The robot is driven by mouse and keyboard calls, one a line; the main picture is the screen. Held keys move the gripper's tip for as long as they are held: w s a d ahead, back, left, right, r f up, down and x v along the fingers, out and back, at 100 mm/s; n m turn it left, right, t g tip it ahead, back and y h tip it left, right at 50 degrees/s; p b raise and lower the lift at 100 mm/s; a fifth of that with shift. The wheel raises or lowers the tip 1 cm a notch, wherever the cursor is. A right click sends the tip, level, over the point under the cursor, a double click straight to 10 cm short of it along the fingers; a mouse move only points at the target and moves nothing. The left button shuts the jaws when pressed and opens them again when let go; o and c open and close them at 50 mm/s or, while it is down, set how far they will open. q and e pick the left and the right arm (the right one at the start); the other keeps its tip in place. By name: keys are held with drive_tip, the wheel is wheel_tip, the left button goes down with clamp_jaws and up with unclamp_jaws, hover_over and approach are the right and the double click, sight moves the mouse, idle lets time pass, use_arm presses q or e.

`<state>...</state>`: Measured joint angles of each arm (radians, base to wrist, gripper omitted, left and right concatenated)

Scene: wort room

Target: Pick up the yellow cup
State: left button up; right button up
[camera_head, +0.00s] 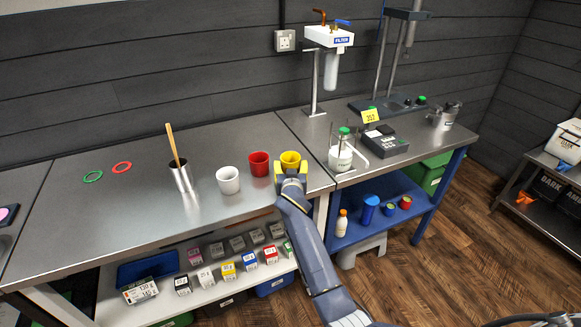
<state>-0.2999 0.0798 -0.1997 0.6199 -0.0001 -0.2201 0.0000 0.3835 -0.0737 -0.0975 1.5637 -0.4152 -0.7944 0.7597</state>
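The yellow cup (290,157) stands upright near the front right end of the left steel table, right of the red cup (259,164). My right gripper (290,170) is at the near side of the yellow cup, with its fingers spread apart about as wide as the cup. The gripper hides the cup's lower part. Whether the fingers touch the cup is too small to tell. My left gripper is not in view.
A white cup (228,181) stands left of the red cup, close to it. A metal beaker with a wooden stick (182,177) is farther left. A white bottle with a green cap (341,156) stands to the right on the other table. The table's left front is clear.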

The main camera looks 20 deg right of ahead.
drive_tip(key=c, duration=0.8)
drive_tip(key=shift+o, duration=0.2)
drive_tip(key=shift+s+r, duration=0.1)
drive_tip(key=shift+s+d+r, duration=0.1)
drive_tip(key=shift+s+r, duration=0.7)
drive_tip(key=shift+s, duration=0.1)
drive_tip(key=s+a+r+n+y, duration=0.1)
drive_tip(key=s+r, duration=0.3)
drive_tip(key=s, duration=0.6)
drive_tip(key=s+a+r+n+y, duration=0.1)
drive_tip(key=s+r+n+y, duration=0.1)
drive_tip(key=s, duration=0.9)
drive_tip(key=shift+a+r+t+y, duration=0.25)
drive_tip(key=shift+r+y, duration=0.25)
drive_tip(key=shift+r, duration=0.4)
